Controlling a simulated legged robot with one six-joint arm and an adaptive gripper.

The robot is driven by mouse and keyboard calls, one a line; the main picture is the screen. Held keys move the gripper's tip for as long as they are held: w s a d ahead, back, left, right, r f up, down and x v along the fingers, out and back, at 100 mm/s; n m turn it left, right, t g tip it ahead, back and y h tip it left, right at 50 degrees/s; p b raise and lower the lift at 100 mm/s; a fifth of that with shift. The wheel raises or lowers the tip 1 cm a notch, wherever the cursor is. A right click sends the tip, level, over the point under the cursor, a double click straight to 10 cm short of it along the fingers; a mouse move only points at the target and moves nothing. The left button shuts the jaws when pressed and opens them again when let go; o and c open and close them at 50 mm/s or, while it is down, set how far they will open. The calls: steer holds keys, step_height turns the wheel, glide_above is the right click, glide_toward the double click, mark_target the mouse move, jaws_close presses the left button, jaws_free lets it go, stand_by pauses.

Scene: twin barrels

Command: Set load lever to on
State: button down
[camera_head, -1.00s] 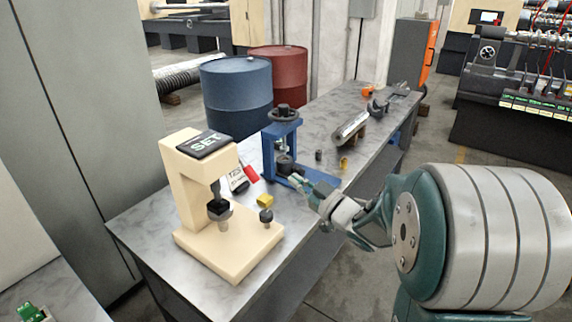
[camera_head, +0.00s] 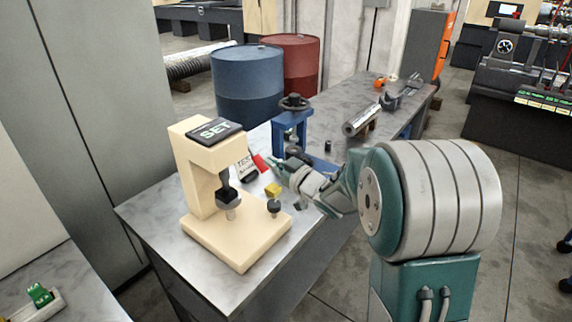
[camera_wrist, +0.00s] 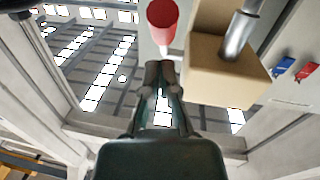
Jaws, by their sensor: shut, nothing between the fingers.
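A cream bench machine (camera_head: 187,168) with a black "SET" panel (camera_head: 213,129) stands on the near end of the grey bench. A red handle (camera_head: 260,163) sticks out behind its right side, beside a "TEST" label (camera_head: 246,168). I take this as the load lever; I cannot read its position. In the wrist view, the red handle (camera_wrist: 162,20) is just beyond my fingertips, with the cream body (camera_wrist: 226,76) to its right. My gripper (camera_head: 274,164) is shut and empty, pointing left near the handle. I cannot tell whether they touch.
A blue press (camera_head: 293,125) stands behind my gripper. A yellow block (camera_head: 273,190) and a dark knob (camera_head: 274,206) are near the machine's base. Metal parts (camera_head: 366,120) lie farther along the bench. Blue (camera_head: 248,85) and red (camera_head: 297,62) barrels stand behind it.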

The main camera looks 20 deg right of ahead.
mark_target(265, 170)
steer(key=shift+w+a+f, duration=0.3)
steer(key=shift+a, duration=0.15)
steer(key=shift+w+a+f, duration=0.25)
steer(key=shift+a, duration=0.15)
steer(key=shift+d, duration=0.75)
steer(key=a+f, duration=0.1)
steer(key=w+a+f, duration=0.1)
steer(key=shift+w+f, duration=0.2)
steer(key=shift+f, duration=0.1)
steer(key=shift+d+r, duration=0.1)
steer(key=shift+d, duration=0.15)
